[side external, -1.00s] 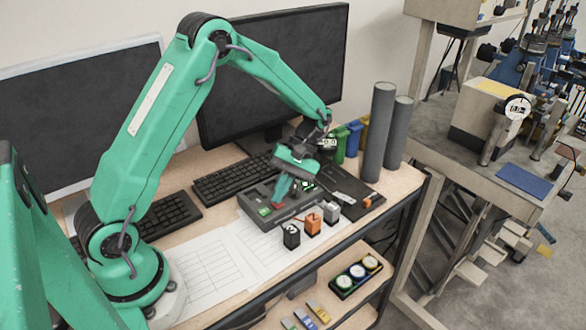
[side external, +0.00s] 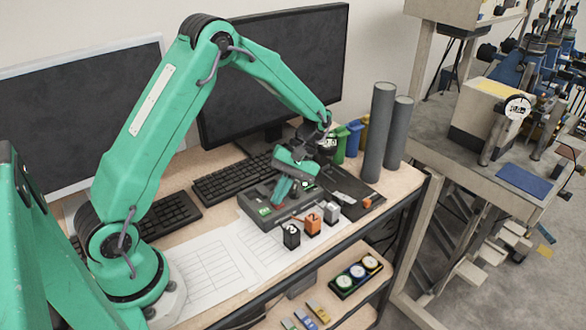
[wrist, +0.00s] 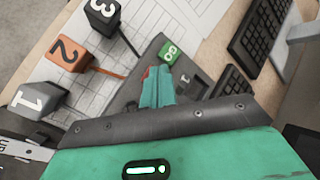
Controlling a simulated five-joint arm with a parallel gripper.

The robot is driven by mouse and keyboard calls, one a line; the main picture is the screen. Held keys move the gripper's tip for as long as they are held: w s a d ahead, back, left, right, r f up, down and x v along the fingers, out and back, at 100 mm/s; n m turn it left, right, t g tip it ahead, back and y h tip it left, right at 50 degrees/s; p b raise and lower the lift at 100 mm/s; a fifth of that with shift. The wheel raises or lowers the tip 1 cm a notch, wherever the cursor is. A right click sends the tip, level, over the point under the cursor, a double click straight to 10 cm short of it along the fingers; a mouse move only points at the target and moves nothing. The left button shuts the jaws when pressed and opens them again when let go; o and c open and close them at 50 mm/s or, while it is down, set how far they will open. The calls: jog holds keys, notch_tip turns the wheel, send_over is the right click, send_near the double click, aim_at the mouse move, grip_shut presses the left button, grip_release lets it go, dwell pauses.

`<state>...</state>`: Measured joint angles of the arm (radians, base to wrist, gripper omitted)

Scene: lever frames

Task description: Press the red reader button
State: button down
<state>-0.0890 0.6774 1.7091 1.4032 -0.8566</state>
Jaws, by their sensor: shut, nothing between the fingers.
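The dark grey reader box (side external: 250,204) lies on the desk beneath my gripper, with a green button (side external: 264,211) at its left end. The green button also shows in the wrist view (wrist: 169,51). My gripper (side external: 277,203) points down over the reader box with its fingers shut and empty; the fingers show in the wrist view (wrist: 157,76). A thin sliver of the red button (wrist: 146,72) shows beside the fingertips in the wrist view. The fingers hide most of it, and I cannot tell whether they touch or press it.
Black block 3 (side external: 291,236), orange block 2 (side external: 313,224) and grey block 1 (side external: 331,212) stand along the near side. A keyboard (side external: 230,178) and monitor (side external: 275,75) are behind. Two tall grey cylinders (side external: 378,132) stand at right. Paper sheets (side external: 210,270) lie flat at front.

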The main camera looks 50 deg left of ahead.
dwell(0.6)
jog(key=shift+r, duration=0.7)
jog(key=shift+r, duration=2.5)
jog(key=s+d+r+m+t, duration=0.3)
jog(key=s+r+m+t, duration=0.7)
jog(key=s+r+t, duration=0.3)
jog(key=shift+s+d+r+m+y, duration=0.15)
jog(key=shift+s+r+m+y, duration=0.2)
jog(key=shift+s, duration=0.3)
